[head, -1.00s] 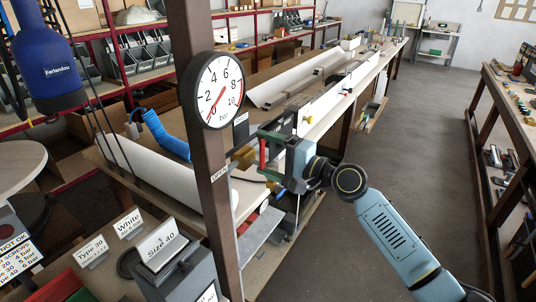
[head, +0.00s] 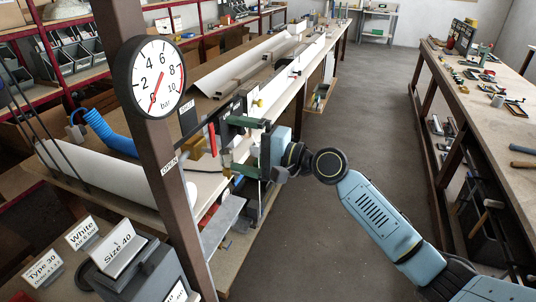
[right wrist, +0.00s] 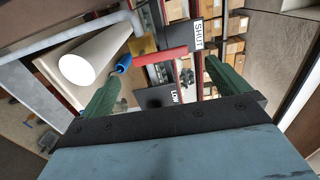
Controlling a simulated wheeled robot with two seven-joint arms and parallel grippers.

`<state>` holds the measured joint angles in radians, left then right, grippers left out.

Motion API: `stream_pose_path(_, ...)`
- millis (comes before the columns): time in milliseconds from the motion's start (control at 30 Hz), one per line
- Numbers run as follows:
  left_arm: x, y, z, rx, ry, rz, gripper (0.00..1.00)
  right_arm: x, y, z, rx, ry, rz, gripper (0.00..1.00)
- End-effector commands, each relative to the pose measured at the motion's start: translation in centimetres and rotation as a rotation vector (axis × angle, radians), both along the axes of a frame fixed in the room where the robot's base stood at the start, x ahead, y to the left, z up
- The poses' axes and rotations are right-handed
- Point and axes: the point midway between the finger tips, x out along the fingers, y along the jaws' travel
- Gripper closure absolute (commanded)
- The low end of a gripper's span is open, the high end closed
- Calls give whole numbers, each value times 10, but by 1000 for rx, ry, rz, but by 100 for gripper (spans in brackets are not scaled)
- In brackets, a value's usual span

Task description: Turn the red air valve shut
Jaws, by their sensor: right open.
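The red valve handle (head: 212,140) stands upright beside its brass body (head: 194,147), just right of the brown post. In the right wrist view the red handle (right wrist: 160,56) runs from the brass body (right wrist: 143,46) toward a SHUT sign (right wrist: 197,35). My right gripper (head: 230,144) is open, its green fingers one above the other, just right of the handle and seemingly apart from it. In the right wrist view the handle lies ahead, between the lines of the two spread fingers (right wrist: 163,80). My left gripper is not in view.
A round pressure gauge (head: 158,77) sits on the brown post (head: 170,185), which hides part of the bench. A white roll (head: 100,180) and blue hose (head: 108,135) lie left. The floor aisle (head: 345,140) at right is clear.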

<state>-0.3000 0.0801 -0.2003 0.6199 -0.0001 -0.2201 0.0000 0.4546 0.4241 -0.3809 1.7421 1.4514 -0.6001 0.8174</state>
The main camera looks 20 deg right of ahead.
Motion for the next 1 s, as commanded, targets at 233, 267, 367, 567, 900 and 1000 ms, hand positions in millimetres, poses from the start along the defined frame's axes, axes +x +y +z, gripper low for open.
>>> stream_pose_path(233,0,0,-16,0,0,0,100,-34,-42,-3,-2,2,0,0)
stream_pose_path(267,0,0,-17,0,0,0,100,-36,-46,-3,-1,2,0,0)
stream_pose_path(367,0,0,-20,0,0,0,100,-44,-56,-2,0,2,-1,0)
stream_pose_path(567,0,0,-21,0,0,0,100,-50,-63,0,2,2,1,0)
stream_pose_path(900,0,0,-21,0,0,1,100,-50,-63,0,2,1,0,0)
stream_pose_path(1000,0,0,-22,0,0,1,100,-48,-64,-5,-2,4,-7,0)
